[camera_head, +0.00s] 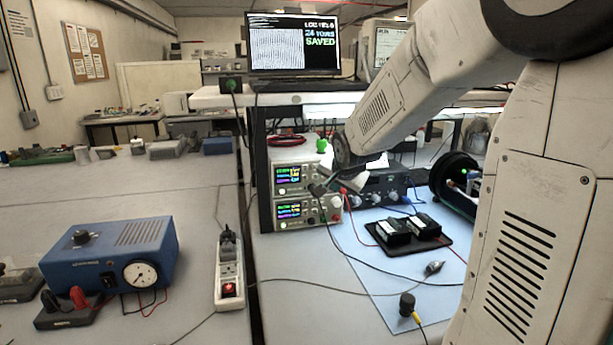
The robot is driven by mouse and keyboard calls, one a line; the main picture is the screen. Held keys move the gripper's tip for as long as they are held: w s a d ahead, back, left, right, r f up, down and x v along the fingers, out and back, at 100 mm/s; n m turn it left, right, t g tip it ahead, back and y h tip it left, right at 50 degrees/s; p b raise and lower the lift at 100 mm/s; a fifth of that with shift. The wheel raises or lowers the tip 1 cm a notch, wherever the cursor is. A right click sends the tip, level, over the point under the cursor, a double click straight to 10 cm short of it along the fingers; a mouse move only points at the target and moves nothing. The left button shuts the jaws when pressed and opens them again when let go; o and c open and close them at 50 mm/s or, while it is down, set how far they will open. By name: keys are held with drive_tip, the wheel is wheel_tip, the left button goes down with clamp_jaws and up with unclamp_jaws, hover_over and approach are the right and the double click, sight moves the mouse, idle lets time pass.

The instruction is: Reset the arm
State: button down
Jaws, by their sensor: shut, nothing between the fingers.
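My arm comes in from the upper right and reaches down to the left, over the blue mat (400,295). My gripper (321,188) is at its far end, small and partly lost against the instruments behind it. It looks shut, with nothing seen between the fingers. In the picture it overlaps the right side of two stacked bench power supplies (290,195) with lit displays; I cannot tell how far it is from them. A dark open-ended cylinder (457,178) lies at the right, partly hidden behind my arm.
A black tray (436,246) with two dark blocks sits on the mat, with cables around it. A blue box with a gauge (115,255) and a white power strip (229,270) are on the left bench. A monitor (293,44) stands on the shelf (290,98) above.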

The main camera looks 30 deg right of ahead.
drive_tip(key=s+a+f+n+g, duration=0.2)
drive_tip(key=s+f+n+g, duration=0.15)
drive_tip(key=s, duration=0.25)
drive_tip(key=s+a+r+n+g+y, duration=0.1)
drive_tip(key=s+a+n, duration=0.1)
drive_tip(key=s+a, duration=0.3)
drive_tip(key=s+a+r+n+g+y, duration=0.1)
drive_tip(key=s+a, duration=0.5)
drive_tip(key=s, duration=0.7)
drive_tip(key=s+a+r+n+g+y, duration=0.1)
drive_tip(key=s+a+r+n, duration=0.1)
drive_tip(key=s+a+n, duration=0.3)
drive_tip(key=shift+s+a+r, duration=0.2)
drive_tip(key=shift+s+a, duration=0.05)
drive_tip(key=shift+s, duration=1.7)
